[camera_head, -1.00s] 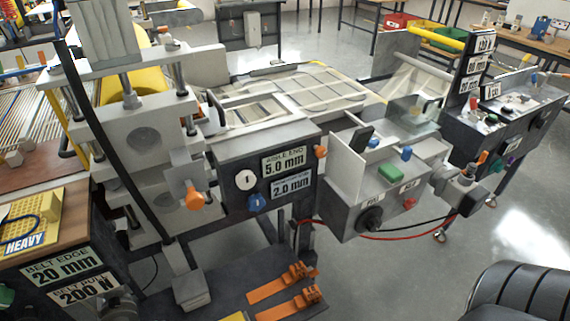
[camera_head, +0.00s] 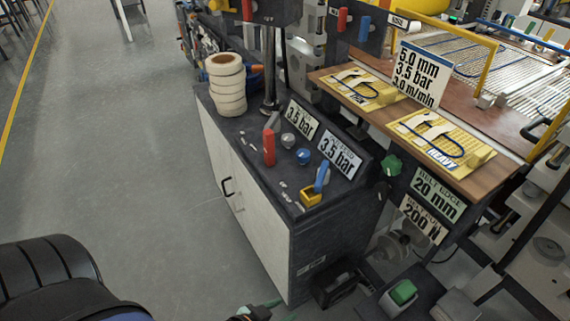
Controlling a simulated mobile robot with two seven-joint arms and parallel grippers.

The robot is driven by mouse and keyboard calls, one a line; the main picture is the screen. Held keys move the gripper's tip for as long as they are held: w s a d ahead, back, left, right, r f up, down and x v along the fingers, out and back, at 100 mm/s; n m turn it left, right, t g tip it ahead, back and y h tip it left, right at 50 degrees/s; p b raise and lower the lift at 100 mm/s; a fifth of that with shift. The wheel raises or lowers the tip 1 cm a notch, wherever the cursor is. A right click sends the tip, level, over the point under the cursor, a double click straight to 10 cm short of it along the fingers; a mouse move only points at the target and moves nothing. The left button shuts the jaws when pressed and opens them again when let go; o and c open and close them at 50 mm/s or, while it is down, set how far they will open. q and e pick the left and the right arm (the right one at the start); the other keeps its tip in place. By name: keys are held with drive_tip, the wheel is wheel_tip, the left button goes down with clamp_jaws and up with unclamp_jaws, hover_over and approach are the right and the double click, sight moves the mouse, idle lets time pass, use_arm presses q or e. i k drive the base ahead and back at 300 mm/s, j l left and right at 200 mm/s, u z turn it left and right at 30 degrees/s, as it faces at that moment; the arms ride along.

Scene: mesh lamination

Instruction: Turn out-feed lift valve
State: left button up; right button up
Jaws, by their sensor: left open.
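A dark control cabinet (camera_head: 235,170) has hand valves on its top. One has an upright red handle (camera_head: 268,147). Another has a tilted blue handle (camera_head: 322,178) on a yellow body (camera_head: 311,197) near the front right. Two placards reading 3.5 bar stand behind them, the left one (camera_head: 301,119) and the right one (camera_head: 339,155); their small upper text is too small to read. I cannot tell which valve is the out-feed lift valve. My left gripper (camera_head: 258,311) shows only partly at the bottom edge, open, below the cabinet and apart from the valves. My right gripper is out of view.
A stack of beige rolls (camera_head: 226,84) stands on the cabinet's far left. Higher up are a red lever (camera_head: 342,20) and a blue lever (camera_head: 364,27). A wooden bench (camera_head: 375,120) with yellow trays lies to the right. The floor (camera_head: 120,170) at left is clear.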

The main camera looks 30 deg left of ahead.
sight(323, 175)
drive_tip(key=j+u, duration=0.1)
drive_tip(key=u, duration=0.65)
